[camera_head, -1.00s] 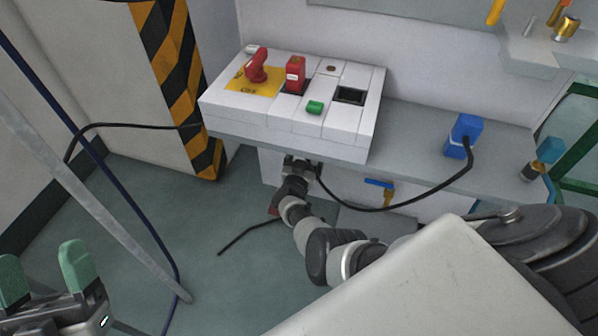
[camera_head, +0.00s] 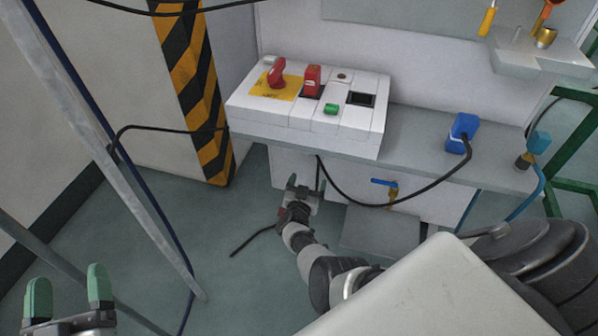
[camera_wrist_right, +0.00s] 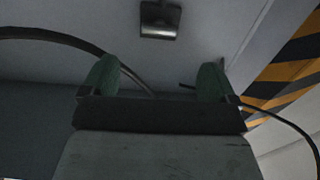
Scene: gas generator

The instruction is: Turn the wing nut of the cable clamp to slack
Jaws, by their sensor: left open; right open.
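I cannot make out the wing nut of the cable clamp in either view. A small dark metal fitting (camera_wrist_right: 160,20) sits on the pale surface at the top of the right wrist view; I cannot tell whether it is the clamp. My right gripper (camera_head: 305,186) is open and empty, low in front of the bench, just below the white switch box. Its two green fingers (camera_wrist_right: 157,82) show apart in the wrist view, with the fitting beyond them. My left gripper (camera_head: 68,288) is open and empty at the lower left.
The white switch box (camera_head: 300,125) carries red switches and a green button. A black cable (camera_head: 352,199) hangs from a blue plug (camera_head: 462,133) on the grey bench (camera_head: 425,145). A blue-handled valve (camera_head: 385,184) is below. A striped post (camera_head: 197,90) and grey pole (camera_head: 120,170) stand left.

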